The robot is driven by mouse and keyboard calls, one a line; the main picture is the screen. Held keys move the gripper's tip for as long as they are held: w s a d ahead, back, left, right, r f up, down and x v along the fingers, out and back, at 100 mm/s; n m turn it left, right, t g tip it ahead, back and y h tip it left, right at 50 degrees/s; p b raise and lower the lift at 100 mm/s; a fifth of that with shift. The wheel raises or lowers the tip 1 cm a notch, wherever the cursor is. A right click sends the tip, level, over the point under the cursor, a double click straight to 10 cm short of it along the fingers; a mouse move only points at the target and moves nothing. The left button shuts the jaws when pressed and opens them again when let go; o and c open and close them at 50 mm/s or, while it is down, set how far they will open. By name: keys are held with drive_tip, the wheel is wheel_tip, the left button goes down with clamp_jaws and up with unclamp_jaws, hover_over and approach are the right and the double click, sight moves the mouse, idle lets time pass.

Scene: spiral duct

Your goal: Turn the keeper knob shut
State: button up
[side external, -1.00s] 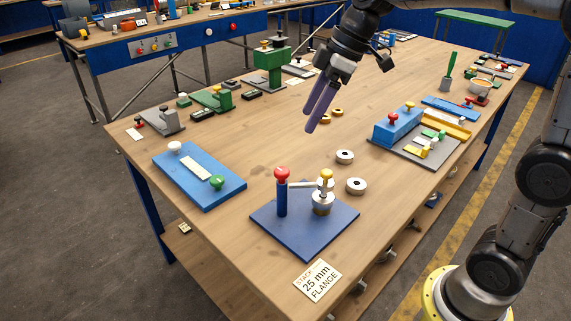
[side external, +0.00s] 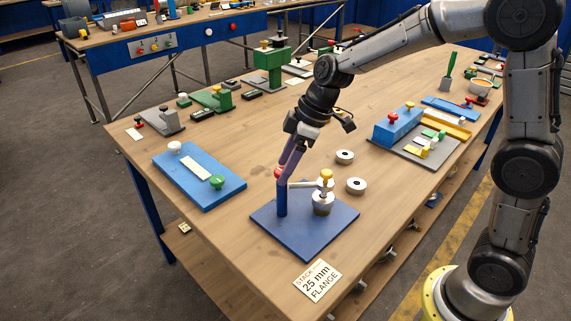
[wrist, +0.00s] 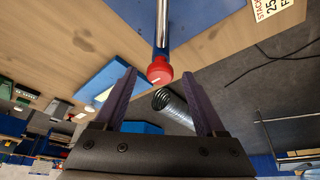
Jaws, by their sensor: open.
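A red knob (side external: 279,172) tops an upright blue post (side external: 282,199) on a blue base plate (side external: 335,235). A grey arm (side external: 302,185) runs from the post to a silver stack (side external: 322,203) with a yellow knob (side external: 326,174). My gripper (side external: 285,176) tilts down at the red knob, its purple fingers partly covering it. In the wrist view, the red knob (wrist: 160,70) shows between the tips of my open gripper (wrist: 160,74), with gaps on both sides. I cannot tell whether a finger touches it. The silver stack is not clear in the wrist view.
A blue fixture (side external: 200,178) with white and green knobs lies to the left. A blue block (side external: 397,125) stands behind right. A label card (side external: 317,283) lies at the front edge.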

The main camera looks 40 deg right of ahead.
drive_tip(key=shift+f, duration=0.15)
drive_tip(key=shift+c, duration=0.3)
clamp_jaws()
drive_tip(key=shift+a+m, duration=0.1)
drive_tip(key=shift+m, duration=0.3)
drive_tip(key=m+t+h, duration=0.1)
drive_tip(key=m, duration=0.2)
drive_tip(key=shift+a+m, duration=0.15)
drive_tip(key=shift+m, duration=0.15)
drive_tip(key=m+h, duration=0.2)
drive_tip(key=m, duration=0.2)
drive_tip(key=shift+a, duration=0.15)
drive_tip(key=m+h, duration=0.2)
drive_tip(key=m, duration=0.2)
drive_tip(key=shift+a+m, duration=0.15)
drive_tip(key=shift+m, duration=0.25)
drive_tip(key=shift+a+m+g+h, duration=0.1)
drive_tip(key=shift+m+g+h, duration=0.45)
drive_tip(key=shift+m, duration=1.75)
